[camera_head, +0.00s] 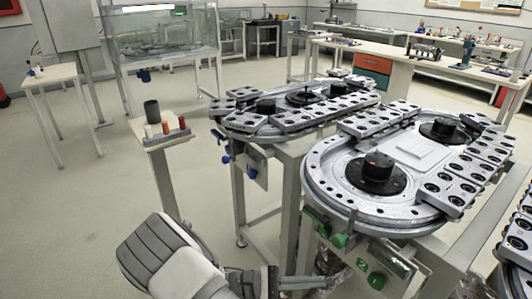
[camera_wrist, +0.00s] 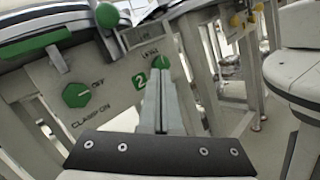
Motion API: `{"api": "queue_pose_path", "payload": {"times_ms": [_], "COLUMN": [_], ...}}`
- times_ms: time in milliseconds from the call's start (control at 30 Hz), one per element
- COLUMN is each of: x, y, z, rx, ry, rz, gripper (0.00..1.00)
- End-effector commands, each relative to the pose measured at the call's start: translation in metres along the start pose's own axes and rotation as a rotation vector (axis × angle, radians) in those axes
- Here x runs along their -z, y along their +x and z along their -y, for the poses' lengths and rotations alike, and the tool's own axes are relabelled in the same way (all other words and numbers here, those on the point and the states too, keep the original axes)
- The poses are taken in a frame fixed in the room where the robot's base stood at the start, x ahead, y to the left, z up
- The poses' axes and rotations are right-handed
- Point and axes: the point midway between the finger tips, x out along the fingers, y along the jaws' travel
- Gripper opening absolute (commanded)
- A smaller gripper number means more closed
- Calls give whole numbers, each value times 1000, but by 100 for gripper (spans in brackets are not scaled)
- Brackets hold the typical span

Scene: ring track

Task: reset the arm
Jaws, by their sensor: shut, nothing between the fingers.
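My gripper (camera_head: 318,283) is at the bottom centre of the head view, in front of the near ring track's stand. It points right, towards the control panel. In the wrist view my gripper (camera_wrist: 159,78) has its two fingers together and holds nothing. The fingers overlap the panel (camera_wrist: 112,95) marked CLAMP ON/OFF in that picture. I cannot tell how close the tips are to it. My arm, with a grey ribbed cover, reaches in from the bottom of the head view.
A green clamp knob (camera_wrist: 76,95) is left of my fingers in the wrist view. The near ring track (camera_head: 330,205) stands above the panel, with a second track (camera_head: 240,128) behind. A small stand (camera_head: 150,130) holds several cylinders. The floor (camera_head: 75,220) at left is clear.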

Motion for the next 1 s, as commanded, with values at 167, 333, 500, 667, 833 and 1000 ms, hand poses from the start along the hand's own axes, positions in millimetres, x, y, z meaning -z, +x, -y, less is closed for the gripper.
{"api": "queue_pose_path", "payload": {"times_ms": [167,333,500,667,833,1000], "x": [-18,-35,-54,-73,-95,-118], "y": [18,30,39,46,52,58], "z": [0,2,3,2,0,-2], "rx": [235,437,625,789,945,1082], "ry": [2,22,65,126,211,317], "rz": [-141,-275,-410,-539,-674,-808], "gripper": [0,0,0,0,0,0]}}
